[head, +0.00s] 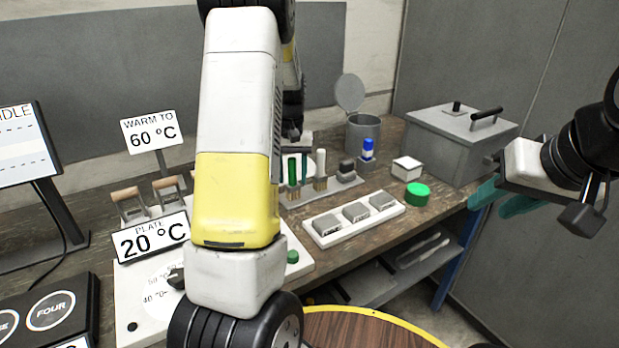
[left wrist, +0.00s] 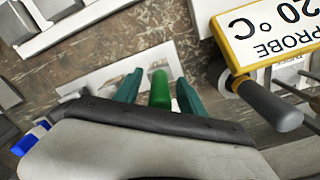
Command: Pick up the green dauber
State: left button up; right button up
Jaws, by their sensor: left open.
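The green dauber (head: 292,172) stands upright in a small rack (head: 326,190) on the bench in the head view. My left gripper (head: 294,162) is open above the rack, with its teal fingers on either side of the dauber. In the left wrist view the dauber (left wrist: 160,88) shows between the two fingertips (left wrist: 158,92) with a gap on each side. The gripper's own body hides part of the dauber there. My right gripper (head: 506,202) is at the far right, open and empty, away from the bench items.
A white-handled dauber (head: 320,164) stands beside the green one. A blue-capped bottle (head: 367,149), a green lid (head: 417,194), a white tray of grey blocks (head: 352,222) and a grey box (head: 462,140) are to the right. A probe sign (left wrist: 275,30) is close in the left wrist view.

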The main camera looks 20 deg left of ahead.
aim_at(292, 158)
pick_arm(q)
jog(key=shift+f, duration=0.2)
grip_shut()
jog(key=shift+r, duration=0.15)
jog(key=shift+r, duration=0.6)
notch_tip(292, 158, up, 2)
jog(key=shift+r, duration=0.15)
jog(key=s+d+r, duration=0.1)
jog(key=s+d, duration=0.1)
jog(key=s, duration=1.4)
jog(key=shift+d, duration=0.3)
